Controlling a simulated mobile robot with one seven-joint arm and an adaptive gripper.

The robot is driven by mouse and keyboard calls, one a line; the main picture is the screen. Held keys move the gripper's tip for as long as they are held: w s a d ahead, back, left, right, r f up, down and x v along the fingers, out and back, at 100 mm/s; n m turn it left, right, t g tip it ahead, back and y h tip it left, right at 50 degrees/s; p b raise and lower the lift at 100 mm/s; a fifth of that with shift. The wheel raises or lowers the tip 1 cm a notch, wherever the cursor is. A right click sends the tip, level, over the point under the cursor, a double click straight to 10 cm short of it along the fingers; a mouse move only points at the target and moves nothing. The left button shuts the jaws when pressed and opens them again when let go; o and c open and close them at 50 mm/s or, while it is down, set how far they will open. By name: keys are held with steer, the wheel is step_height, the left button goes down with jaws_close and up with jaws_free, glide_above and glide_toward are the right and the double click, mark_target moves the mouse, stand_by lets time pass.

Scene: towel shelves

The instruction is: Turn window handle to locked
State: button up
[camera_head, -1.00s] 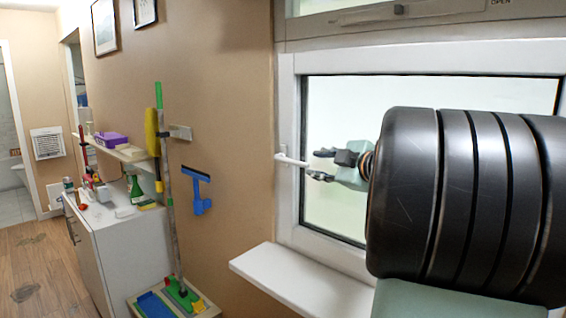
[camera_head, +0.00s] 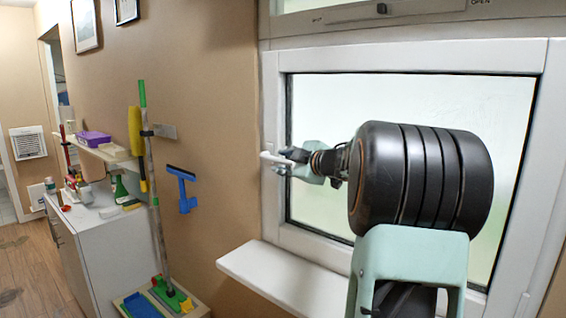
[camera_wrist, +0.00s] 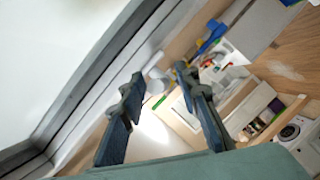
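The white window handle (camera_head: 268,156) sits on the left side of the window frame. It points roughly level to the right, toward the glass. My gripper (camera_head: 286,163) is at the handle's free end, with one finger above and one below in the head view. In the wrist view my gripper (camera_wrist: 158,76) has its two dark fingers apart. The pale handle end (camera_wrist: 155,84) shows between the fingertips, with a visible gap on at least the right side. I cannot tell whether a finger touches it.
The window frame (camera_head: 271,110) and glass lie close beside my gripper. A white sill (camera_head: 290,280) juts out below. A blue squeegee (camera_head: 184,190) hangs on the wall to the left, near a mop (camera_head: 158,215) and a white cabinet (camera_head: 105,235).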

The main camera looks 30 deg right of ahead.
jaws_close()
